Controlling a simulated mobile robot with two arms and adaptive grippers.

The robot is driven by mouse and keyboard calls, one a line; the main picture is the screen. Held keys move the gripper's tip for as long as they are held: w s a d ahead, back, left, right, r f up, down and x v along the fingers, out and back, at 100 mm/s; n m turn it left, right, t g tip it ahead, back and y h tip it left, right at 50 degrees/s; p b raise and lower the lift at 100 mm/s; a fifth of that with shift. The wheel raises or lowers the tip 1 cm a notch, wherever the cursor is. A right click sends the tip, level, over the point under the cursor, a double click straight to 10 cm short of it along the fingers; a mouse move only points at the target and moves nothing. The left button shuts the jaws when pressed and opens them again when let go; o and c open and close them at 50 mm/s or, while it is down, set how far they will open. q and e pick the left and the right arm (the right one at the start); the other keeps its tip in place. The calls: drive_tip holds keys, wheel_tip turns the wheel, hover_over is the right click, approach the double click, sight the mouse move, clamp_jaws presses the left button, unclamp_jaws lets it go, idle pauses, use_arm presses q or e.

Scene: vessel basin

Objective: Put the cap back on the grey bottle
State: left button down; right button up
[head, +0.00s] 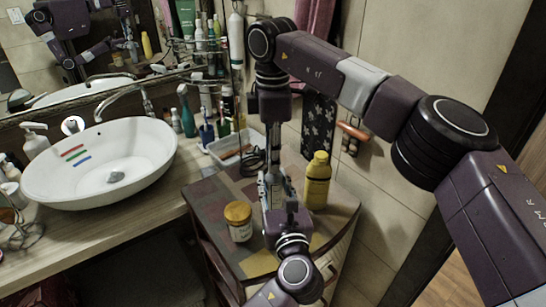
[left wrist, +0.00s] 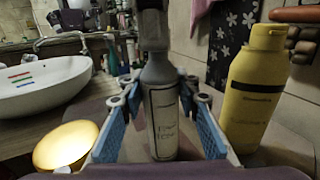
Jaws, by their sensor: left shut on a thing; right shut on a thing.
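The grey bottle (left wrist: 163,122) stands upright with a pale label in the left wrist view. The blue-padded fingers of my left gripper (left wrist: 160,125) are around its body and shut on it. In the head view my left gripper (head: 276,200) reaches in from the bottom to the bottle on the cabinet top. My right gripper (head: 272,165) points down from above, right over the bottle, shut on the cap. A dark shape is above the bottle's neck in the left wrist view; I cannot tell cap from gripper there, nor whether the cap touches the neck.
A yellow bottle (head: 317,181) stands close on the right of the grippers. A jar with an orange-brown lid (head: 238,221) stands on the left. A white basket (head: 228,146) is behind. The white basin (head: 60,185) is on the counter at the left.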

drive_tip(key=m, duration=0.6)
drive_tip(key=shift+w+m, duration=0.15)
drive_tip(key=shift+m, duration=0.25)
drive_tip(key=o, duration=0.7)
drive_tip(key=shift+c, duration=0.2)
drive_tip(key=shift+r, duration=2.3)
drive_tip(key=shift+c, duration=0.4)
